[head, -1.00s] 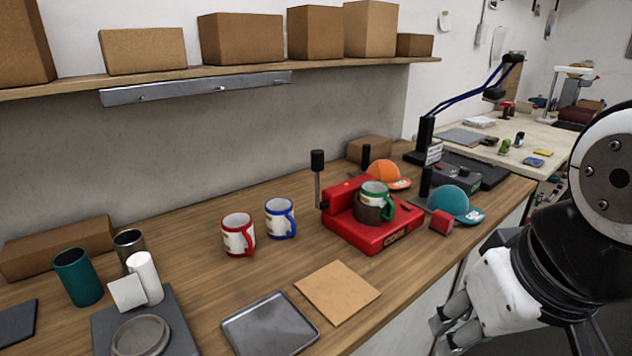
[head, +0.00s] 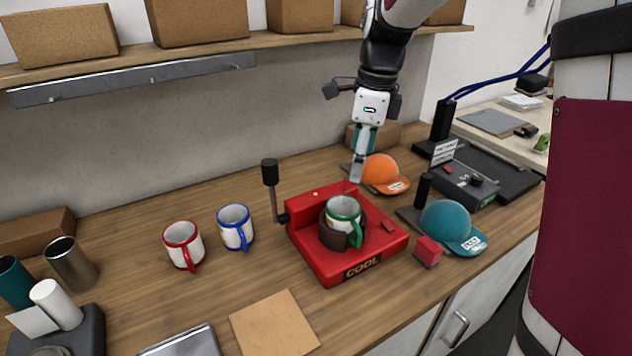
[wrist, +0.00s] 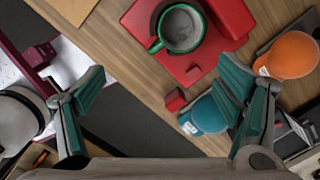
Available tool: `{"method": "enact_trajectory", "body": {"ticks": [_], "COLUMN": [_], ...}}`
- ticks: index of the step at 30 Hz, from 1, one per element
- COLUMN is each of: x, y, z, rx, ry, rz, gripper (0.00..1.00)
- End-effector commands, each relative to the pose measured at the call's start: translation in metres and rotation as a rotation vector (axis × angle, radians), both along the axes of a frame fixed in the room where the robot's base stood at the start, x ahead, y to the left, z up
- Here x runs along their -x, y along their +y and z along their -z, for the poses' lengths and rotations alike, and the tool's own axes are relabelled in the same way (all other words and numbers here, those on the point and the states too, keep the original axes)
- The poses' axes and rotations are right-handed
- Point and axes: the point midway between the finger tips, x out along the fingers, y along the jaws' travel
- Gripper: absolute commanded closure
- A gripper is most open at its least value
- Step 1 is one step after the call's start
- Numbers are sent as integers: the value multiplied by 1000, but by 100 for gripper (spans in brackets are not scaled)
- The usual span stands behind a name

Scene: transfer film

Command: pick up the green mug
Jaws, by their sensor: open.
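The green mug (head: 343,218), white with a green rim and handle, stands upright in a dark round holder on the red press (head: 352,264) marked COOL. Its handle points toward the front right in the head view. In the wrist view the mug (wrist: 181,27) is at the top middle, seen from above, with its green handle toward the lower left. My gripper (head: 357,181) is above and behind the press in the head view, apart from the mug. In the wrist view my gripper (wrist: 160,95) is open and empty, its teal fingers spread wide.
A red-handled mug (head: 183,245) and a blue-handled mug (head: 236,228) stand left of the press. An orange cap (head: 382,170), a teal cap (head: 447,222) and a red block (head: 428,252) are to its right. The press's lever (head: 271,190) stands upright. A shelf (head: 190,54) with boxes runs above.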

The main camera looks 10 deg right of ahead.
Motion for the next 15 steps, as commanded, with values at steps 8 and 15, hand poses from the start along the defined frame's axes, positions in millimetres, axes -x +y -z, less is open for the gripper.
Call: {"method": "enact_trajectory", "body": {"ticks": [8, 15], "x": [-40, -46], "y": [5, 6], "z": [19, 41], "rx": [65, 76], "ry": [68, 77], "rz": [414, 486], "gripper": [15, 15]}}
